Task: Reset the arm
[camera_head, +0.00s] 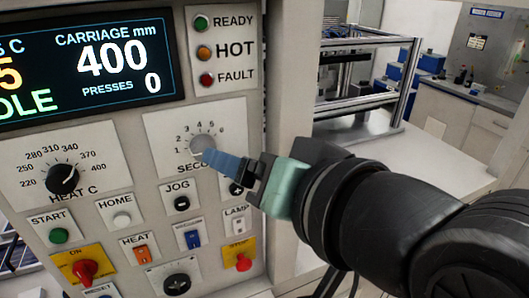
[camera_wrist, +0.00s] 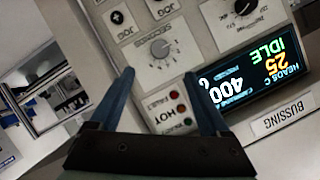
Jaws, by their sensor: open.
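My gripper (camera_head: 207,156) reaches in from the right in the head view, its blue fingers pointing at the control panel (camera_head: 130,205). The grey seconds knob (camera_head: 203,143) is right by the fingertips there, and part of its label is hidden. In the wrist view my gripper (camera_wrist: 159,75) has its two fingers spread apart with nothing between them. The seconds knob (camera_wrist: 160,48) shows beyond the tips, between their lines. I cannot tell whether a finger touches it.
The display (camera_head: 85,58) reads CARRIAGE 400 mm and PRESSES 0. The black heat knob (camera_head: 64,179), green start button (camera_head: 58,236), red on knob (camera_head: 86,271) and red stop button (camera_head: 244,262) surround the area. A metal frame (camera_head: 400,85) stands right of the panel.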

